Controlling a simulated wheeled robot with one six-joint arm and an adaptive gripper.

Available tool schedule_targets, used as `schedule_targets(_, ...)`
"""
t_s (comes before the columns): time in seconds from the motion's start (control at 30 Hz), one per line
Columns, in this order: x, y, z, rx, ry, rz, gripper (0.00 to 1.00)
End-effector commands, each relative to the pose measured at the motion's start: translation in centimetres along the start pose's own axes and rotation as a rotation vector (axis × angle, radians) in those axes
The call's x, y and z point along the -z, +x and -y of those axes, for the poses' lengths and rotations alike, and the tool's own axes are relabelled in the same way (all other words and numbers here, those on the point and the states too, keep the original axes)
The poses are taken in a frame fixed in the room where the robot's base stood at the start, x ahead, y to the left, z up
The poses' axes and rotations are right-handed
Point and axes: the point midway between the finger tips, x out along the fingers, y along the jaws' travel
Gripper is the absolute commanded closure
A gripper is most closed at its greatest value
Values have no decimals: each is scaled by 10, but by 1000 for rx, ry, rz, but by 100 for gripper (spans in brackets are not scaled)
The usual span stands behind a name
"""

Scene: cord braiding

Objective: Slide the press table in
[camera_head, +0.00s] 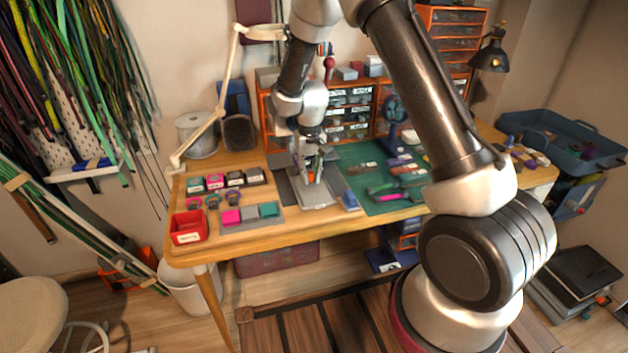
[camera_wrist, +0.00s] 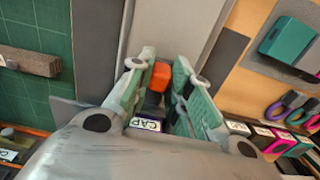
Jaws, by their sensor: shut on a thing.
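The press table appears to be the light grey plate (camera_head: 318,197) near the front middle of the workbench, with darker grey strips along its sides. The pale plate (camera_wrist: 178,25) also fills the top middle of the wrist view. My gripper (camera_head: 313,168) is low over the back part of this plate. In the wrist view its green-padded fingers (camera_wrist: 160,72) are closed around an orange block (camera_wrist: 159,78). A label reading "CAP" (camera_wrist: 147,125) shows between the fingers, nearer the palm. How the orange block joins the plate is hidden.
A green cutting mat (camera_head: 360,160) with tools lies right of the plate. Coloured blocks (camera_head: 249,213) and a red bin (camera_head: 188,228) stand to its left. A drawer cabinet (camera_head: 350,112) stands behind. A lamp arm (camera_head: 213,118) rises at the back left.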

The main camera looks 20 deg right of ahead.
Motion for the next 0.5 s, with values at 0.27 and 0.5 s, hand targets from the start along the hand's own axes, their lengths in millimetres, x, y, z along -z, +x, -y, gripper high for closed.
schedule_targets(0.27, 2, -1, 0, 1, -1, -6, 100)
schedule_targets(0.5, 2, -1, 0, 1, -1, -5, 59)
